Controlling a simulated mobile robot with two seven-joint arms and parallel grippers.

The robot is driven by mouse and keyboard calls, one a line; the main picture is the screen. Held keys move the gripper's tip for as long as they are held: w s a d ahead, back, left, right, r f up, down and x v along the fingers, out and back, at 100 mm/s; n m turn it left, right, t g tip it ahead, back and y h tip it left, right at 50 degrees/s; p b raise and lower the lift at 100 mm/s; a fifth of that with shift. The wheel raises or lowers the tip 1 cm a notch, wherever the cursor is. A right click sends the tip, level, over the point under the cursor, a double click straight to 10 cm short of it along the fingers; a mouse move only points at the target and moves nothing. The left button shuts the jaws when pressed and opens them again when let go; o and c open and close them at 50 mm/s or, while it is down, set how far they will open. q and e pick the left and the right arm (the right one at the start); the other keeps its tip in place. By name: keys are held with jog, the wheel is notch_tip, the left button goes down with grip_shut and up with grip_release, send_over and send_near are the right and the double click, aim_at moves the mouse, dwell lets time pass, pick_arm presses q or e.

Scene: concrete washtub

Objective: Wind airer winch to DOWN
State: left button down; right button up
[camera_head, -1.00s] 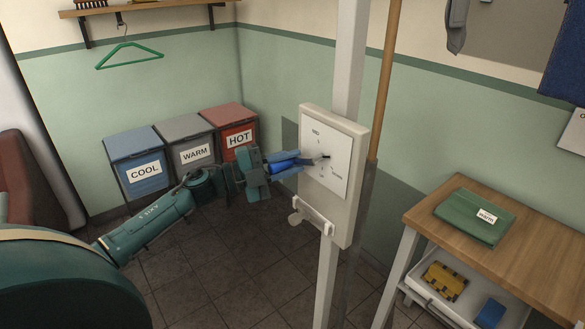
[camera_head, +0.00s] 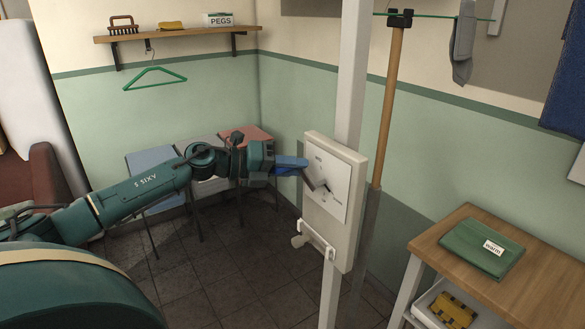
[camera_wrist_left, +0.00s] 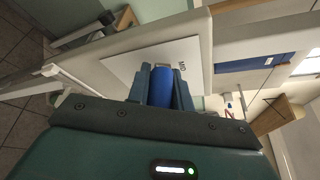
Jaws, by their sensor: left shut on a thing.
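The airer winch is a white wall-plate box (camera_head: 344,240) on a pale post, with a white dial face (camera_head: 338,205) whose small lettering is too small to read fully. My left gripper (camera_head: 290,163) is at the upper left of the dial, shut on the crank's blue handle. In the left wrist view the blue handle (camera_wrist_left: 161,88) sits between the two fingers, with the white dial sheet (camera_wrist_left: 130,68) behind it. The handle is partly hidden by the fingers in the head view. My right gripper is not in view.
A hook-like bracket (camera_head: 318,237) sticks out low on the winch box. A wooden table with a green folded cloth (camera_head: 481,248) is at right. The floor below is clear.

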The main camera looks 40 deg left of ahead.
pick_arm(q)
jog(key=shift+s+d+m, duration=0.15)
jog(key=shift+d+m, duration=0.05)
jog(key=shift+m, duration=0.3)
jog(key=shift+y, duration=0.4)
jog(key=c, duration=1.6)
grip_release()
jog(key=o, duration=0.3)
jog(key=shift+r+p, duration=0.15)
jog(key=shift+p, duration=0.15)
jog(key=shift+o, duration=0.2)
jog(key=shift+a, duration=0.15)
